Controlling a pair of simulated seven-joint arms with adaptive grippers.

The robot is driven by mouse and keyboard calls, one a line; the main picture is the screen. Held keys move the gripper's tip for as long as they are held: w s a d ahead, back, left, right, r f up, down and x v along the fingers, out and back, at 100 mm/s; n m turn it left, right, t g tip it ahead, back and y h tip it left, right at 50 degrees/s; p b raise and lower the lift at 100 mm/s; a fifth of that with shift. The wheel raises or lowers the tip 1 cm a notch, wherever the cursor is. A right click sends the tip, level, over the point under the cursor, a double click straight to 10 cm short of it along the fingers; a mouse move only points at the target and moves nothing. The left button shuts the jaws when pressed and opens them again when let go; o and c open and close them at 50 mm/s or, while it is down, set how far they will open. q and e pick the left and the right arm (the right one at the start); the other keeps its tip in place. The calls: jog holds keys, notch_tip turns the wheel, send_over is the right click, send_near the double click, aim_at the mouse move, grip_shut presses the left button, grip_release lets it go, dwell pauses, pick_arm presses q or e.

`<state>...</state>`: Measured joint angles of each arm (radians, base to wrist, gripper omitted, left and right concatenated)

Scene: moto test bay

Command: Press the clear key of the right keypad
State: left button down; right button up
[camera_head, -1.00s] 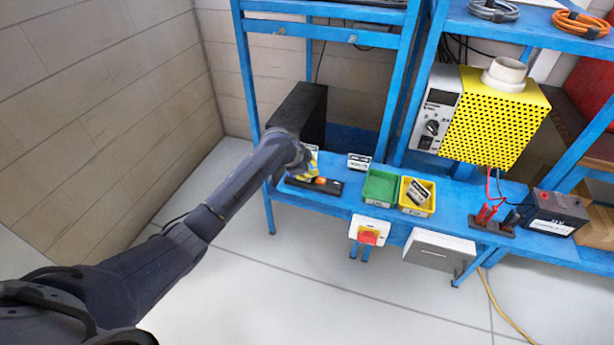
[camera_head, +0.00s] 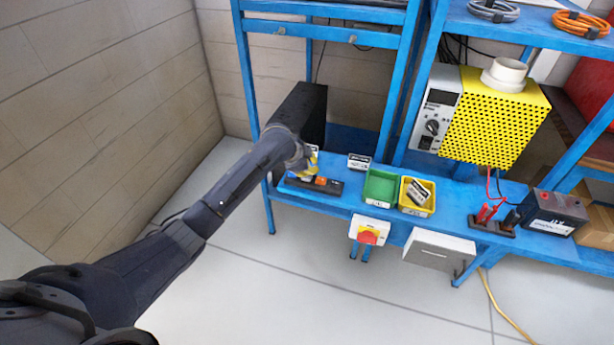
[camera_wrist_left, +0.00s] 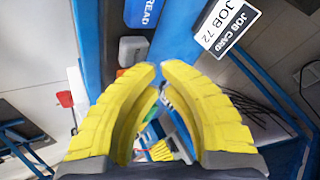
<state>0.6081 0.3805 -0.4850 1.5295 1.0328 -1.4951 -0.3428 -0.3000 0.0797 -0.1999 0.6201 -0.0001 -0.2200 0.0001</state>
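My left gripper (camera_head: 313,163) is over the left end of the blue bench, beside a black box. In the left wrist view its two yellow fingers (camera_wrist_left: 159,68) have their tips together, with nothing seen held. A low dark strip (camera_head: 334,187) with a small orange part (camera_head: 321,181) lies on the bench just in front of the gripper. I cannot make out a right keypad or a clear key; the fingers and arm hide part of this area. A small grey block (camera_wrist_left: 132,49) shows just beyond the fingertips. My right gripper is not in view.
A black box (camera_head: 301,112) stands behind the gripper. To the right are a green bin (camera_head: 380,188), a yellow bin (camera_head: 417,208) and a white label block (camera_head: 359,162). A red-knobbed switch (camera_head: 368,236) hangs at the front edge. A job card (camera_wrist_left: 227,25) shows in the wrist view.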

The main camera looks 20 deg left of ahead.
pick_arm(q)
jog(key=shift+r, duration=0.2)
jog(key=shift+r, duration=2.45)
